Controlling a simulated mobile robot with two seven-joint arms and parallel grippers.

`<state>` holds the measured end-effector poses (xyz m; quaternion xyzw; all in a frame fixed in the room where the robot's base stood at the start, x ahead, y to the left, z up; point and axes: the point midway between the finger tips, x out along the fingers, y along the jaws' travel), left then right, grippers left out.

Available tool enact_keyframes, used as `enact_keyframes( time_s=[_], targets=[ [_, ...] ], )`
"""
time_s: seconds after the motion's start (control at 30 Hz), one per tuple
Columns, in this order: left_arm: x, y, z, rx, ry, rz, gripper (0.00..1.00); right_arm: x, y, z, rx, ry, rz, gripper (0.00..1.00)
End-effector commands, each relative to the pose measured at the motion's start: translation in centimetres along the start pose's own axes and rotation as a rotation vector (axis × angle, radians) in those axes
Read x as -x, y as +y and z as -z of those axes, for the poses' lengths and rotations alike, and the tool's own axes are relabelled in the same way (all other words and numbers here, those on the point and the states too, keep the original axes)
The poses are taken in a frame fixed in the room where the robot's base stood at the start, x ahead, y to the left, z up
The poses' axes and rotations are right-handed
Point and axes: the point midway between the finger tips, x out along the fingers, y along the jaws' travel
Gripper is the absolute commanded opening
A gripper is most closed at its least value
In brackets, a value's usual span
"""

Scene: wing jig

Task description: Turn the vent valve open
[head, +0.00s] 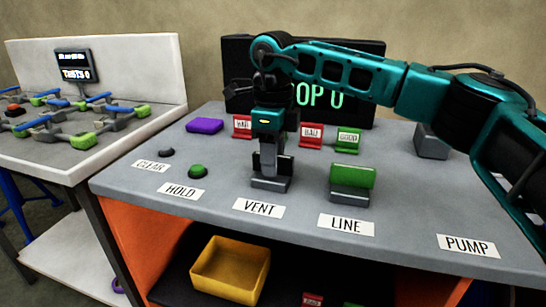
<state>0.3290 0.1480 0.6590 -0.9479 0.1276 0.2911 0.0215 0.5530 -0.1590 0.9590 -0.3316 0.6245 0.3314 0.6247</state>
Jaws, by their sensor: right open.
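The vent valve's dark grey base (271,184) stands on the grey bench behind the label reading VENT (258,208). My right gripper (268,165) points straight down directly over this base, with its jaws open. The fingers hide most of the valve's upper part, so I cannot tell how its handle is turned or whether the fingers touch it. My left gripper is not in view.
Right of it, a green-handled valve (352,178) stands behind the LINE label (346,225). A green button (197,170) is to the left near HOLD. Red and green tags, a purple block (204,125) and a black display (240,60) stand behind. A yellow bin (230,270) sits below.

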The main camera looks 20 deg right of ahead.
Motion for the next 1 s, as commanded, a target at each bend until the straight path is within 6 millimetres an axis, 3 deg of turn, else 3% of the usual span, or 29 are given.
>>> enact_keyframes(
  time_s=[0.2,0.6,1.0],
  targets=[
    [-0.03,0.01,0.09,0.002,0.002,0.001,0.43,0.00,0.00,0.00,0.000,0.000,0.000,0.40],
    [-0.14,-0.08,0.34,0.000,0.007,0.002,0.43,0.03,0.03,-0.02,0.001,0.000,0.000,0.01],
    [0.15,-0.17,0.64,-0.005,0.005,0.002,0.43,0.14,0.04,-0.03,0.034,0.000,-0.001,0.00]
  ],
)
